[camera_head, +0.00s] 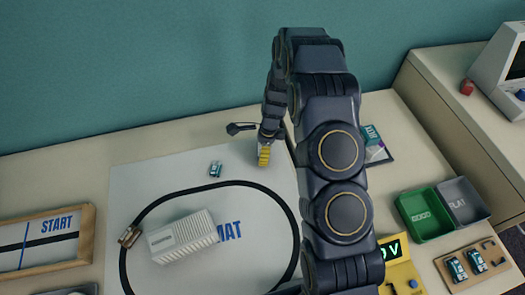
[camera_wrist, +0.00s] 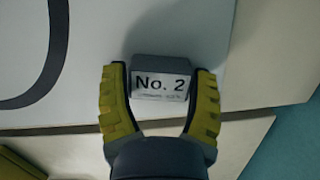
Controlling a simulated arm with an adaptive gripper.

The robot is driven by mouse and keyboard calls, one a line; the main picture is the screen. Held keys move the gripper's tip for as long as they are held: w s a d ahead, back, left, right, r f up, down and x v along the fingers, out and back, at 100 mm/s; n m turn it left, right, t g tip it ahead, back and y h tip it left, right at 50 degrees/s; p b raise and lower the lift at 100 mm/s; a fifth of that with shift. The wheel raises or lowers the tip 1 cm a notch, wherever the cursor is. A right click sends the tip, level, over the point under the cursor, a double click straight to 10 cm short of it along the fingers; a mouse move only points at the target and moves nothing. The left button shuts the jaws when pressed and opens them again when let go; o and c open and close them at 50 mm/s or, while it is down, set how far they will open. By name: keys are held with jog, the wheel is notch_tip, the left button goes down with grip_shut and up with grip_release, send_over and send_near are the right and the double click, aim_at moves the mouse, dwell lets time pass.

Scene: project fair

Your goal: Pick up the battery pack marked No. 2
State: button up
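The battery pack marked No. 2 (camera_wrist: 161,84) is a grey block with a white label, seen in the wrist view. My gripper (camera_wrist: 161,75) has one yellow-padded finger on each side of it, and the fingers' dark inner faces appear to press on its sides. In the head view my gripper (camera_head: 264,154) points down at the back edge of the white mat (camera_head: 140,185). The pack cannot be made out there. Whether it rests on the mat or is just above it is unclear.
A small teal-and-white item (camera_head: 215,169) lies left of my gripper. A white ribbed box (camera_head: 180,238) sits inside a black loop (camera_head: 291,215) on the mat. Green (camera_head: 424,216) and grey (camera_head: 463,201) bins stand at right. A teal wall (camera_head: 120,70) rises behind.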

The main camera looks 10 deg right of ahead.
jog(key=c, duration=0.3)
jog(key=shift+c, duration=0.2)
jog(key=shift+r, duration=0.1)
